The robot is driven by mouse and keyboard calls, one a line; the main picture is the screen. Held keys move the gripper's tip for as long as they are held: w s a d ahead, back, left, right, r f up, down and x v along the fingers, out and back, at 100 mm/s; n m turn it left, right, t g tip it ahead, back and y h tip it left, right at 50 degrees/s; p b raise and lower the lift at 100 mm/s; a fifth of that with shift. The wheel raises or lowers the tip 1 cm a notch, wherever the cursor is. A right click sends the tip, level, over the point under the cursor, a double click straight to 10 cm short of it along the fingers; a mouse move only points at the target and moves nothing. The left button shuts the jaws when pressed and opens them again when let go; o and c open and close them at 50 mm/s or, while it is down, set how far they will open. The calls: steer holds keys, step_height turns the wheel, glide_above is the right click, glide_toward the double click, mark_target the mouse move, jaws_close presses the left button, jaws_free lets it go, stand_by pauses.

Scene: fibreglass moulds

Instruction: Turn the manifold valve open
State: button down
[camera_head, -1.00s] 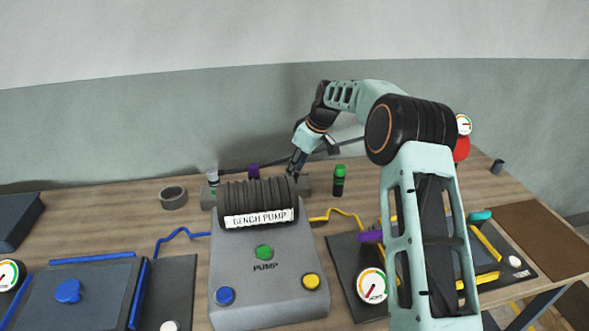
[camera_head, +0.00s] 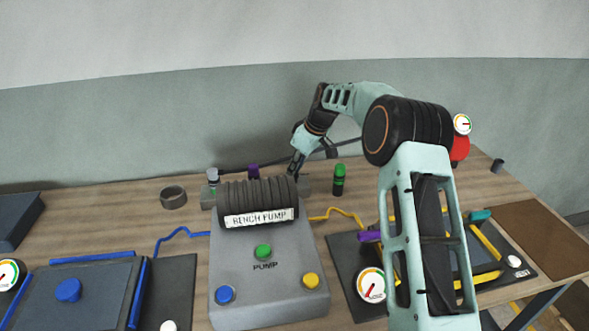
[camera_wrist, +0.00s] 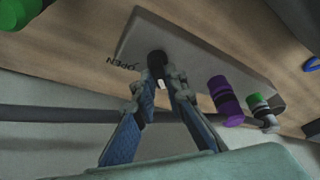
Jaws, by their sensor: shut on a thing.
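The manifold is a grey block (camera_wrist: 190,62) in the wrist view, with the word OPEN printed beside it. A dark round valve knob (camera_wrist: 157,58) with a pale mark sits at its end. My gripper (camera_wrist: 161,82) has its two blue-padded fingers closed in on the knob; the fingertips hide part of it. In the head view my gripper (camera_head: 296,166) reaches down behind the bench pump (camera_head: 264,260), at the right end of the manifold (camera_head: 306,188). The pump hides most of the manifold, and the knob cannot be made out there.
A purple fitting (camera_wrist: 225,100) and a green-and-white one (camera_wrist: 264,110) stand along the manifold. A green-capped bottle (camera_head: 339,180) stands just right of my gripper. A grey ring (camera_head: 173,197) lies left on the table. A dark hose (camera_wrist: 75,114) runs behind.

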steer(key=shift+f+m, duration=0.1)
steer(key=shift+m, duration=0.2)
steer(key=m+b, duration=0.1)
steer(key=m, duration=0.1)
steer(key=m+t+h, duration=0.1)
steer(key=shift+s+a+m+b, duration=0.15)
steer(key=shift+m+b, duration=0.25)
steer(key=m+h, duration=0.1)
steer(key=m, duration=0.1)
steer(key=m+h, duration=0.1)
steer(key=m, duration=0.2)
steer(key=shift+a+m+t, duration=0.15)
steer(key=shift+m+t, duration=0.15)
steer(key=shift+t, duration=0.1)
steer(key=m+h+p, duration=0.1)
steer(key=m+h, duration=0.1)
steer(key=m, duration=0.2)
steer(key=shift+a+p, duration=0.1)
steer(key=shift+p, duration=0.2)
steer(key=shift+m+g+h+p, duration=0.4)
steer(key=shift+m+h+p, duration=0.2)
steer(key=shift+m, duration=1.2)
steer(key=shift+f+m, duration=0.1)
steer(key=shift+m, duration=0.2)
steer(key=c, duration=2)
jaws_free()
steer(key=shift+o, duration=0.2)
steer(key=shift+r, duration=0.2)
